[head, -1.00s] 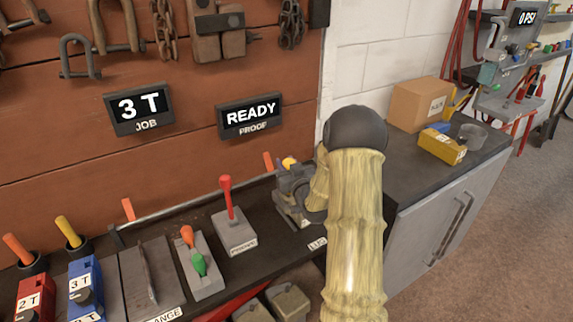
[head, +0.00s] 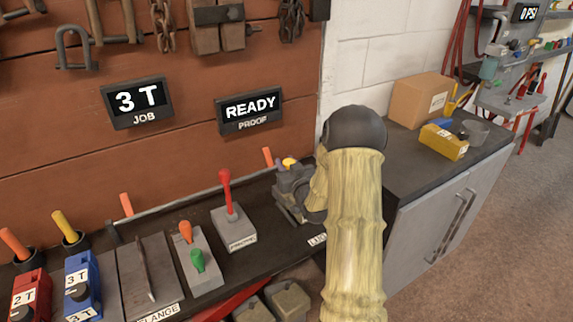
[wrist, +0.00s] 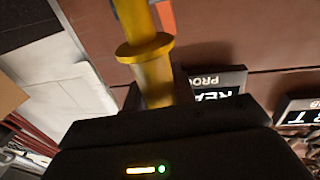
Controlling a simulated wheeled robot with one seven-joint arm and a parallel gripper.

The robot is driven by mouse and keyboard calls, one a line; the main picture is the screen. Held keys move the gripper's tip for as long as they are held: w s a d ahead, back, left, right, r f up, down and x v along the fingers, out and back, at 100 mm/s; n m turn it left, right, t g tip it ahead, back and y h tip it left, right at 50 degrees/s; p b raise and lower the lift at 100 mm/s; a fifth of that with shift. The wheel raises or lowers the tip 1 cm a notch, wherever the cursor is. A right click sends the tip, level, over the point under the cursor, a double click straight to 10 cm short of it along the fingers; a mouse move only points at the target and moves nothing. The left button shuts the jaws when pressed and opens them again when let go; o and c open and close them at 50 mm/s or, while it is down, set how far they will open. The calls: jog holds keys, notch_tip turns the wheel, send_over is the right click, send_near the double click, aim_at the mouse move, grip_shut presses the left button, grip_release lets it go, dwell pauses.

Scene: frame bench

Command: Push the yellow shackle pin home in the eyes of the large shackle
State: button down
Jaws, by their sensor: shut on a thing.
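The yellow shackle pin (wrist: 152,75) stands between the jaws of my gripper (wrist: 158,105) in the wrist view, with its round collar beyond them. The gripper is shut on it. In the head view a small yellow end (head: 289,162) shows above the grey metal parts (head: 291,186) at the lug station, beside my arm's pale sleeve. The large shackle and its eyes cannot be made out there, so how far the pin sits in them cannot be told.
A red-handled proof lever (head: 228,195) stands left of the lug station. Signs read "3 T JOB" (head: 138,103) and "READY PROOF" (head: 249,108). A cardboard box (head: 418,100) stands right.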

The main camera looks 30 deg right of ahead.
jog(key=shift+f+b, duration=0.8)
jog(key=shift+f, duration=0.05)
jog(key=c, duration=1.1)
grip_release()
jog(key=shift+o, duration=0.2)
